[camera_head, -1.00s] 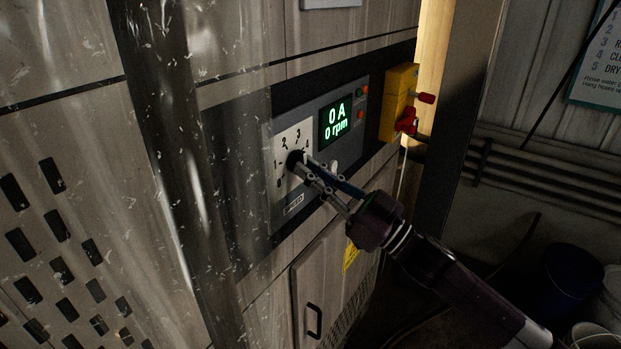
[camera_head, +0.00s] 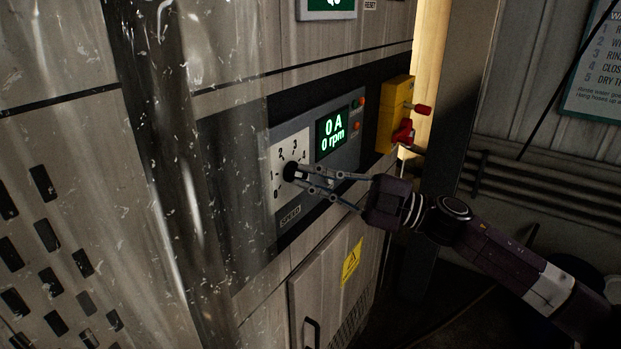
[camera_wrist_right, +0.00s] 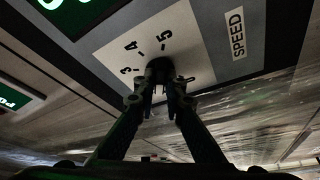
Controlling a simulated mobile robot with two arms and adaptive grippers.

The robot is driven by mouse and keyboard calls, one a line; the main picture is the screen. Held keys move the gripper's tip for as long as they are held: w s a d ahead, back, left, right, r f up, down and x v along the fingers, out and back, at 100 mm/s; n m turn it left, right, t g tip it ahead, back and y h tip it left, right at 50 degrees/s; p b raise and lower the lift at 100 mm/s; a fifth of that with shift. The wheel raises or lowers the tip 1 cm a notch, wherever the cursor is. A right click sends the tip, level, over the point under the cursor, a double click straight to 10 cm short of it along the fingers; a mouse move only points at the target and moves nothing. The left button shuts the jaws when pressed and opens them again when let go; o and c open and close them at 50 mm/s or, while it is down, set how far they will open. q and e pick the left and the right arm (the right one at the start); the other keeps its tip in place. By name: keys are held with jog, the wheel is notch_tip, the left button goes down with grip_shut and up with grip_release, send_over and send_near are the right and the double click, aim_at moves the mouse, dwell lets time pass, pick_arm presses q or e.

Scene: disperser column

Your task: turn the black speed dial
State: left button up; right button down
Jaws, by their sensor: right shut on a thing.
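The black speed dial (camera_head: 290,171) sits on a pale numbered plate (camera_head: 277,186) on the grey control panel. It also shows in the right wrist view (camera_wrist_right: 159,69), with the numbers 3, 4 and 5 beside it. My right gripper (camera_head: 300,173) reaches in from the right and is shut on the dial. In the right wrist view its fingertips (camera_wrist_right: 159,92) are on both sides of the knob. The fingers hide part of the dial and plate, and I cannot tell which number the dial points to. The green display (camera_head: 333,134) reads 0 A and 0 rpm. My left gripper is not in view.
A yellow box (camera_head: 396,105) with red handles (camera_head: 404,133) juts out right of the panel. A scratched clear sheet (camera_head: 160,150) stands to the left. A cabinet door (camera_head: 325,275) with a yellow warning label is below. Pipes (camera_head: 540,185) run along the right wall.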

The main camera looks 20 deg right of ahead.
jog(key=n, duration=0.1)
jog(key=n+g, duration=0.1)
jog(key=n+p, duration=0.1)
jog(key=n, duration=0.1)
jog(key=shift+d+r+g+h, duration=0.1)
jog(key=shift+r+g+h, duration=0.2)
jog(key=shift+h, duration=0.1)
jog(key=shift+r+n+g+h+p, duration=0.15)
jog(key=shift+n+h+p, duration=0.45)
jog(key=shift+n, duration=0.8)
jog(key=shift+r+n+g+h+p, duration=0.1)
jog(key=shift+n+g+h+p, duration=0.15)
jog(key=shift+n+h+p, duration=0.75)
jog(key=shift+r+n+g+h+p, duration=0.1)
jog(key=shift+n+g+p, duration=0.1)
jog(key=shift+n, duration=1.6)
jog(key=shift+f, duration=0.1)
jog(key=c, duration=2)
grip_release()
